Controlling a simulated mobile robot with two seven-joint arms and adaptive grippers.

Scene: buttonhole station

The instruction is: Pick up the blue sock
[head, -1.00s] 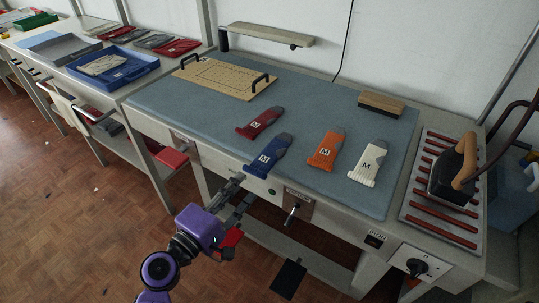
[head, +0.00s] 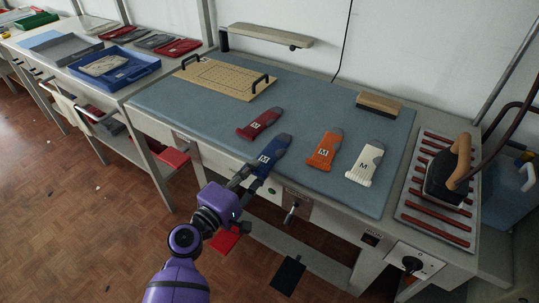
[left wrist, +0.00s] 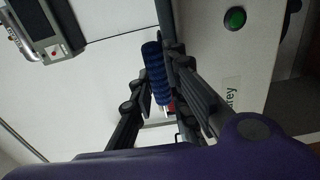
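The blue sock (head: 272,156), with a grey part and a white M label, lies on the blue-grey mat between the red sock (head: 259,124) and the orange sock (head: 324,151). My left gripper (head: 252,172) is at its near, ribbed cuff end, by the table's front edge. In the left wrist view the ribbed blue cuff (left wrist: 156,72) shows between the two dark fingers (left wrist: 155,85), which stand apart. I cannot tell whether either finger touches it. The rest of the sock is hidden there. My right gripper is out of view.
The white sock (head: 366,163) lies further right. An iron (head: 447,178) stands on a red-barred rest at the right. A brush (head: 379,104) and a handled board (head: 223,77) are at the back. The blue-grey mat (head: 330,100) is clear behind the socks.

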